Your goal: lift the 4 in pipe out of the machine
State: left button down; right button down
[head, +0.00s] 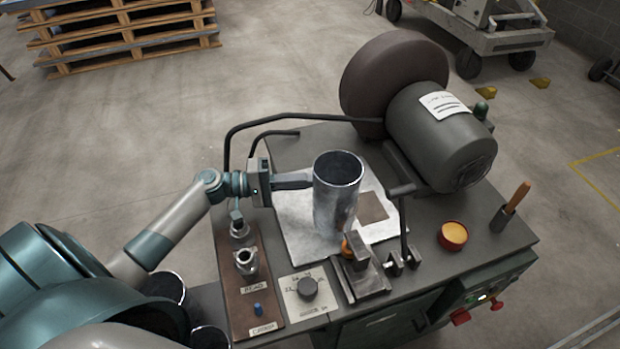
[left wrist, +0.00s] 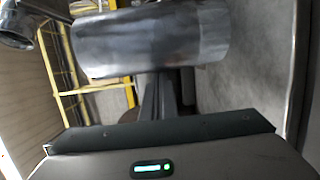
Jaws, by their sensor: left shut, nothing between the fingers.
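The grey metal pipe (head: 336,200) stands upright on the machine's top, open end up, at the middle of the head view. It lies across the upper part of the left wrist view (left wrist: 150,45). My left gripper (head: 306,180) reaches in level from the left, with its fingers shut and empty. Its fingertips are at the left side of the pipe's upper part; I cannot tell if they touch it. My right gripper is not in view. The machine (head: 480,245) is a dark bench with a motor.
A large motor and disc (head: 440,130) stand behind the pipe to the right. A black bent rod (head: 290,118) runs behind my gripper. A small clamp (head: 362,275) and lever (head: 403,225) stand in front and right. An orange-topped tin (head: 453,235) sits further right.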

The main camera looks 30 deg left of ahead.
pick_arm(q)
jog(key=shift+a, duration=0.1)
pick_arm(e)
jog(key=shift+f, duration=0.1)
